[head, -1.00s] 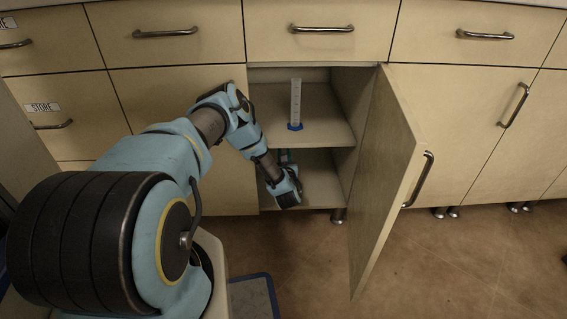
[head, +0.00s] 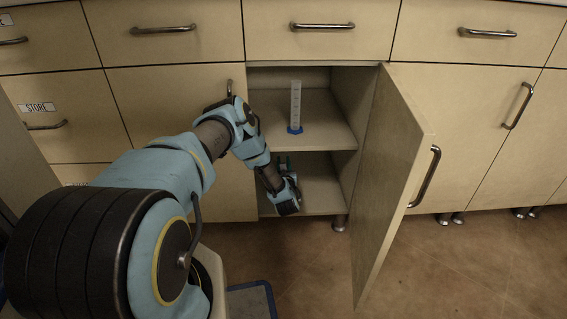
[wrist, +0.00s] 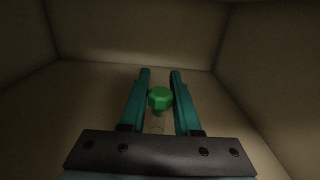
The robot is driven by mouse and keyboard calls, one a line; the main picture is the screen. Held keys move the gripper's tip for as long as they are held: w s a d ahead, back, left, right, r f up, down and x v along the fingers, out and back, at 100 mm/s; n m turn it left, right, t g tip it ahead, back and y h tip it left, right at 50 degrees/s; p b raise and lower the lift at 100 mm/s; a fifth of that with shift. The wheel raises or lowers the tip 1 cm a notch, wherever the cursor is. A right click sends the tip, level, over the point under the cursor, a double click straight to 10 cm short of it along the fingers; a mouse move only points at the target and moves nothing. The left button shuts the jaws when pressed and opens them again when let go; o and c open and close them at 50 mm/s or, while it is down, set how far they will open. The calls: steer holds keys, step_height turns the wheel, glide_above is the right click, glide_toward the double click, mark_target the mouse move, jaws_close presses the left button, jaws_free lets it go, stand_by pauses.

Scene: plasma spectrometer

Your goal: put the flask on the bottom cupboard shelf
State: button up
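My gripper (wrist: 160,76) is inside the cupboard's lower compartment, its teal fingers pointing inward. In the wrist view the flask (wrist: 160,100), with a green stopper and a pale translucent part below it, is between the fingers. The bottom cupboard shelf (head: 322,203) shows to the right of my wrist in the head view. The flask cannot be made out there.
The cupboard door (head: 392,180) stands open on the right. A measuring cylinder (head: 296,105) with a blue base stands on the upper shelf (head: 325,137), above my gripper. The compartment's side walls and back are close around the gripper. Closed drawers and cupboards surround the opening.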

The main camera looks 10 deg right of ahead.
steer(key=o, duration=0.4)
steer(key=shift+c, duration=0.2)
steer(key=s+a+p, duration=0.2)
steer(key=s+p, duration=0.1)
steer(key=s, duration=0.9)
steer(key=shift+r, duration=0.2)
